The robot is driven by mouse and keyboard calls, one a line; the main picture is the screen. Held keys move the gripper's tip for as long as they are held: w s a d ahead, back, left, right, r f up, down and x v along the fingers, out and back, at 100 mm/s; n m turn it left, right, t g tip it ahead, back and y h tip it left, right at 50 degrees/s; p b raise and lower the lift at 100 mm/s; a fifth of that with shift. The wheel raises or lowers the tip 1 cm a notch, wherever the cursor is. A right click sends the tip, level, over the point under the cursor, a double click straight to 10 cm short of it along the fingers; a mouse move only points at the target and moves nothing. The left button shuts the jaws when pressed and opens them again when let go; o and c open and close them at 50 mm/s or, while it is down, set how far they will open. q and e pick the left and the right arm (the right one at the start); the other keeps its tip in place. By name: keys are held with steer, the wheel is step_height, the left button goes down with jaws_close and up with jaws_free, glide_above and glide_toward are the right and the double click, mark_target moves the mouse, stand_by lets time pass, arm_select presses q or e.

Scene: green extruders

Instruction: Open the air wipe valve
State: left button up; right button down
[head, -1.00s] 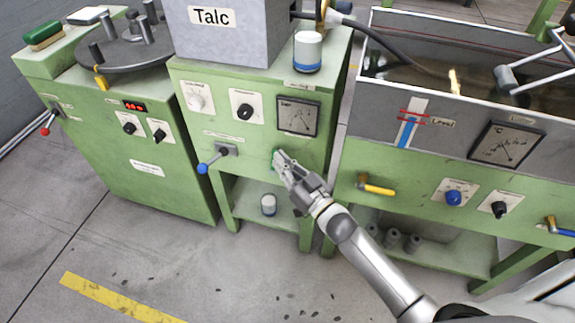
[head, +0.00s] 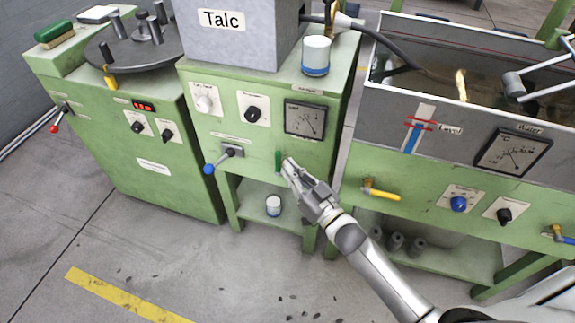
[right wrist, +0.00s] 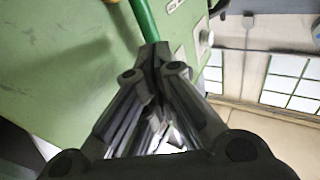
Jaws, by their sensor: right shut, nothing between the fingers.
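A green valve handle (head: 278,161) stands upright on the front of the middle green cabinet, under the square gauge. I cannot read its label, so I cannot tell for sure that it is the air wipe valve. My right gripper (head: 289,168) is shut and empty just right of the handle. In the right wrist view the green handle (right wrist: 143,20) reaches down to the shut fingertips (right wrist: 154,52); I cannot tell whether they touch. My left gripper is not in view.
A blue-tipped lever (head: 219,160) sticks out left of the green handle. A yellow-handled valve (head: 380,191) is on the tank cabinet to the right. A white-and-blue can (head: 316,56) stands on top of the middle cabinet.

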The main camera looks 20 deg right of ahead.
steer(key=v, duration=0.9)
steer(key=shift+s+d, duration=0.2)
steer(key=shift+d, duration=0.05)
steer(key=s+d+f+m+g+h, duration=0.1)
steer(key=s+d+f+g+h, duration=0.3)
steer(key=f, duration=1)
steer(key=s+a+f+m+g+h, duration=0.1)
steer(key=s+f+g+h, duration=0.2)
steer(key=s+f+g, duration=0.85)
steer(key=s+a+f, duration=0.1)
steer(key=s+f, duration=0.5)
steer(key=f, duration=0.4)
arm_select(q)
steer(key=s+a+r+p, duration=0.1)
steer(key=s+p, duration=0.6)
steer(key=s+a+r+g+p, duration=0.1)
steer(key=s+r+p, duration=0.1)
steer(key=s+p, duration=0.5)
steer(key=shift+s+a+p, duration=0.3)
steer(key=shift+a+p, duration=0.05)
steer(key=shift+p, duration=0.1)
arm_select(e)
steer(key=s+d+r+n+g, duration=0.1)
steer(key=s+d+r, duration=0.1)
steer(key=s, duration=1.4)
steer(key=shift+s+r+g, duration=0.25)
steer(key=shift+s+g, duration=0.1)
steer(key=shift+d, duration=0.1)
